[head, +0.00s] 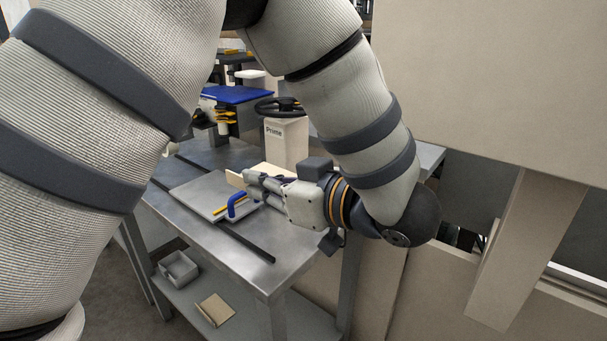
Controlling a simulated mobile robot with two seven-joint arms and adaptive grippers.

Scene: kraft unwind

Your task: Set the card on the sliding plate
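My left gripper (249,181) reaches in from the right end of my arm and points left, low over the table. A small tan card (235,179) sticks out at its fingertips, and the fingers appear shut on it. Part of the card is hidden by the fingers. The sliding plate (196,191) is a flat grey metal plate on the table, just left of the fingertips. The card is by the plate's right back edge; whether it touches the plate I cannot tell. My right gripper is not in view.
A blue handle (237,204) with a yellow strip stands at the plate's right side. Dark rails (247,246) cross the metal table (265,275). A cream post marked Prime (286,143) with a black handwheel stands behind. The lower shelf holds a grey bin (178,269) and tan pad (215,309).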

